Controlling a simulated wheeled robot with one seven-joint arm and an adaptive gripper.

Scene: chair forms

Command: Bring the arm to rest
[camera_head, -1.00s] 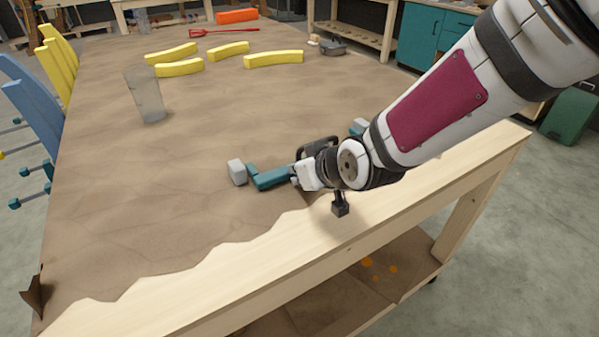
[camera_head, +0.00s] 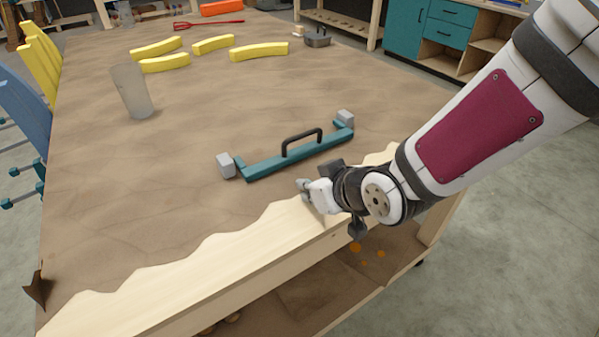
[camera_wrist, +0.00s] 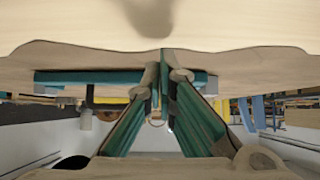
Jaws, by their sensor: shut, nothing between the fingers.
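My gripper (camera_head: 304,188) is at the near edge of the table, just in front of a teal bar with a black handle. Its fingers also show in the wrist view (camera_wrist: 164,76), close together with nothing between them. The teal bar (camera_head: 268,167) lies on the brown table cover (camera_head: 190,185), with a grey block at each end and the black handle (camera_head: 301,141) standing up from its middle. The gripper is apart from the bar. In the wrist view the bar (camera_wrist: 75,77) shows beyond the fingers.
A clear tumbler (camera_head: 132,92) stands at the table's left. Several yellow curved pieces (camera_head: 259,51), a red tool (camera_head: 209,24) and an orange block (camera_head: 222,8) lie toward the back. Blue and yellow chair-like forms (camera_head: 20,100) stand along the left edge. The table's middle is clear.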

